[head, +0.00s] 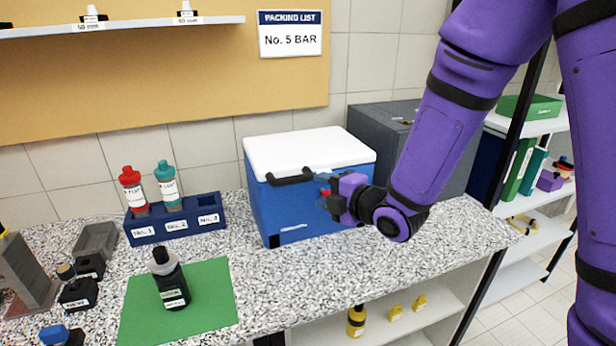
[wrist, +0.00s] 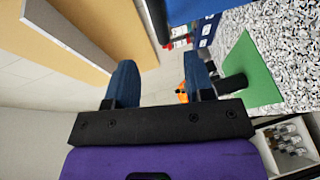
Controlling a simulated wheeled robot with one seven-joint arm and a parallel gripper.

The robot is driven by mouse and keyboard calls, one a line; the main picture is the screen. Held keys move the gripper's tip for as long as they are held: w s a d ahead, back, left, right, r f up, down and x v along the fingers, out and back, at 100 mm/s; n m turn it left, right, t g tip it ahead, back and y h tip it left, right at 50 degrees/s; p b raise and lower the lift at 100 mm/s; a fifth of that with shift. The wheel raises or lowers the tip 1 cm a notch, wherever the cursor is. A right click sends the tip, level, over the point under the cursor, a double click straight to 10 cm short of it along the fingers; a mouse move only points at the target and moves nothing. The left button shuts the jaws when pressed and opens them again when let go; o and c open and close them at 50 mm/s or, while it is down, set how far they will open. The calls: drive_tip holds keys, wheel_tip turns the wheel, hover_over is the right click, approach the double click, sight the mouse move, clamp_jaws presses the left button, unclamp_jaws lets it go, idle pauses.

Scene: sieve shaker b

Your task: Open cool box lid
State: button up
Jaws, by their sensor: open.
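The cool box (head: 300,210) is blue and stands on the speckled counter by the tiled wall. Its white lid (head: 306,148) lies flat and closed on top. A black handle (head: 290,178) shows at the front, just under the lid edge. My gripper (head: 323,190) is in front of the box near its right side, below the lid edge; whether it touches the box cannot be told. In the wrist view my gripper (wrist: 160,85) is open with nothing between its blue fingers. Part of the blue box (wrist: 195,10) shows at the top of that view.
A blue rack (head: 175,220) with red and teal bottles stands left of the box. A black bottle (head: 170,280) stands on a green mat (head: 215,310). A grey box (head: 385,130) stands behind at right. The counter in front of the box is clear.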

sight(296, 181)
drive_tip(key=x, duration=1)
drive_tip(key=shift+w+a, duration=0.2)
drive_tip(key=shift+w, duration=0.1)
drive_tip(key=shift+c, duration=0.4)
clamp_jaws()
